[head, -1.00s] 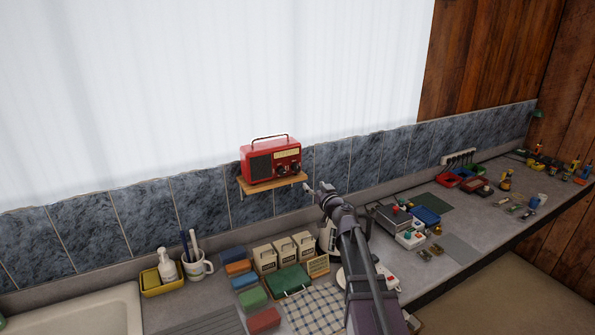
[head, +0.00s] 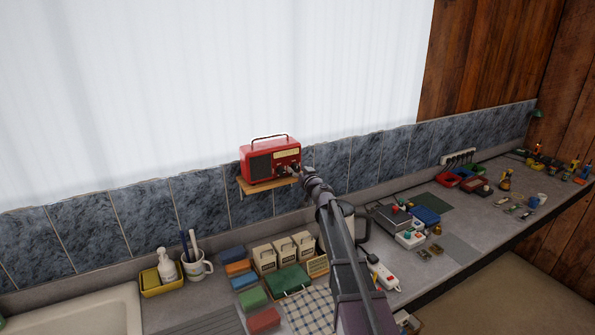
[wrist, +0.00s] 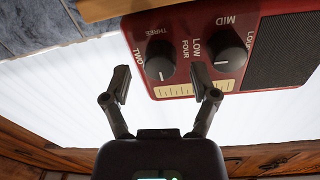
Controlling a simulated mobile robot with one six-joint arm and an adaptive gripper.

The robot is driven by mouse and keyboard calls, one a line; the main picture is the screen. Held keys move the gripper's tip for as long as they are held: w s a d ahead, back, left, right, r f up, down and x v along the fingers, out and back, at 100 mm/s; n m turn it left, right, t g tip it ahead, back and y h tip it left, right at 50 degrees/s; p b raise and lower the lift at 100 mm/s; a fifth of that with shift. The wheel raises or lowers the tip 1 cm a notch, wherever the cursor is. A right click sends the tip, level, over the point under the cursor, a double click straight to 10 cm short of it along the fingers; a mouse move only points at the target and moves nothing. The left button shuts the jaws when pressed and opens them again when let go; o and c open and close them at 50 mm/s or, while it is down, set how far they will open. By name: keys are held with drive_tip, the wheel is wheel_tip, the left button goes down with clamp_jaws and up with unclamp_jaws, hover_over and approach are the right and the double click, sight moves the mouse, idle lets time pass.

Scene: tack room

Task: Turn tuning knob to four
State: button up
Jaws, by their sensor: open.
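The red radio (head: 271,158) stands on a small wooden shelf, its dark knobs partly hidden by my gripper in the head view. In the wrist view, the radio (wrist: 185,22) appears upside down. Its tuning knob (wrist: 160,60) is round and black, with TWO, THREE and FOUR around it. Its white mark points down in the picture, towards the cream dial, away from FOUR at its right. My gripper (wrist: 161,78) is open, with one finger to each side of this knob in the picture. I cannot tell whether either finger touches it.
A second knob (wrist: 228,54), marked LOW and MID, sits close beside the right finger. The wooden shelf (head: 250,187) is small and fixed against the tiles.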

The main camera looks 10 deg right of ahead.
drive_tip(key=shift+w, duration=0.25)
clamp_jaws()
drive_tip(key=shift+m, duration=0.3)
